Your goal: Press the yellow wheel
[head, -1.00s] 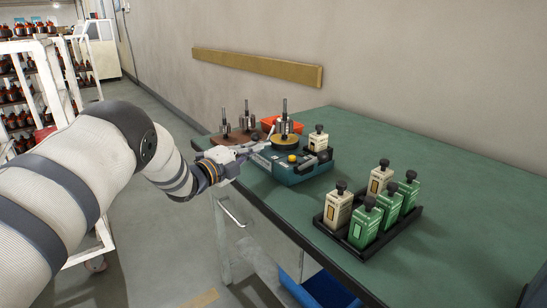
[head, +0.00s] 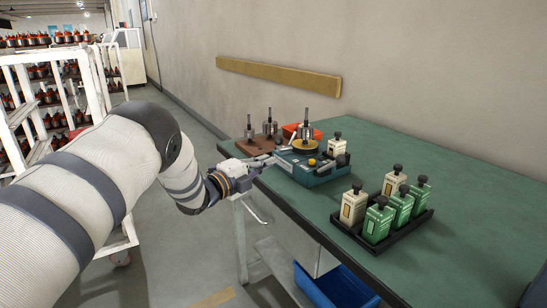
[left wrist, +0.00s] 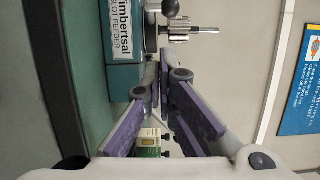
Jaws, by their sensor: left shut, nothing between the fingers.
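The yellow wheel (head: 306,146) is a flat round disc on top of a teal machine (head: 318,177), with a metal armature (head: 307,129) standing on it. My left gripper (head: 270,161) is shut and empty. Its fingertips are at the machine's left side, lower than the wheel and apart from it in the head view. The left wrist view shows the shut fingers (left wrist: 165,68) beside the machine's lettered side (left wrist: 123,40) and a toothed metal armature (left wrist: 190,30). I cannot clearly make out the wheel there. My right gripper is not in view.
A brown board (head: 261,143) with two armatures and a red bin (head: 291,128) lie behind the machine. A black tray (head: 398,240) holds several bottles. The green tabletop's (head: 440,165) right part is clear.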

